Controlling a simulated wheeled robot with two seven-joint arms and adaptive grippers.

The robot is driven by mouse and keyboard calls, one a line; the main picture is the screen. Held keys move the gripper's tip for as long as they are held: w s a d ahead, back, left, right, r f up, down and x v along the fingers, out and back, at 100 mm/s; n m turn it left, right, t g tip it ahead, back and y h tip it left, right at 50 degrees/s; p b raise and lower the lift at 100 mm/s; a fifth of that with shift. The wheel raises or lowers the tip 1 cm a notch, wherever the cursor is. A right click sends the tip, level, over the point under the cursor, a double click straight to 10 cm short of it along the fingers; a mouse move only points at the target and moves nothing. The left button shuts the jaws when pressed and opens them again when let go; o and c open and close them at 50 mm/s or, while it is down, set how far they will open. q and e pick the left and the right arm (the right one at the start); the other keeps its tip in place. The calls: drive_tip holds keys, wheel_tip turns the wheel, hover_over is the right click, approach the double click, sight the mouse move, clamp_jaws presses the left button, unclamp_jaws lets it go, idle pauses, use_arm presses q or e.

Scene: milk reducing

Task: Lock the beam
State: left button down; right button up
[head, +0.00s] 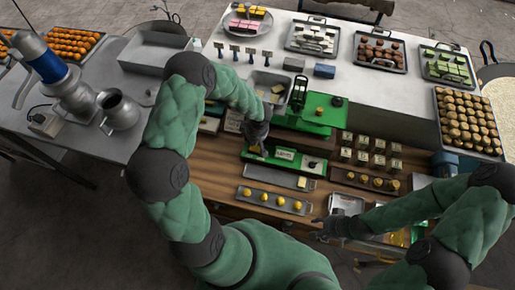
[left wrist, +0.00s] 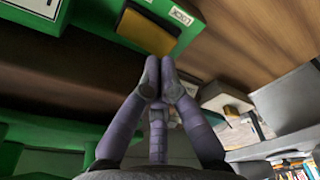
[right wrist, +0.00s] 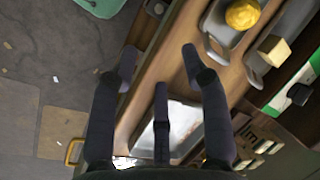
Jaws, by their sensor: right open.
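A long green base (head: 285,160) lies on the wooden bench, with a white label and a dark knob at its right end. In the left wrist view, a yellow block (left wrist: 147,32) is at the edge of the green part beside a white label reading LOCK (left wrist: 180,18). My left gripper (head: 257,143) is over the left end of the base. In its wrist view its fingertips (left wrist: 160,72) are together, just short of the yellow block, with nothing seen between them. My right gripper (head: 318,230) is open and empty near the bench's front edge; its spread fingertips (right wrist: 160,65) show in the right wrist view.
A green machine (head: 318,112) stands behind the base. A grey tray with yellow balls (head: 270,201) lies in front. Several small labelled blocks (head: 370,150) and a dark tray (head: 362,180) are to the right. A shiny metal pan (head: 346,204) is near my right gripper.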

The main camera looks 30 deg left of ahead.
sight(254, 147)
use_arm(q)
drive_tip(key=shift+f+b, duration=0.55)
drive_tip(key=shift+f, duration=1)
idle(0.9)
drive_tip(key=shift+r, duration=0.1)
wheel_tip(254, 147, up, 7)
drive_tip(key=p, duration=0.9)
idle(0.3)
drive_tip(key=shift+s, duration=0.1)
idle(0.5)
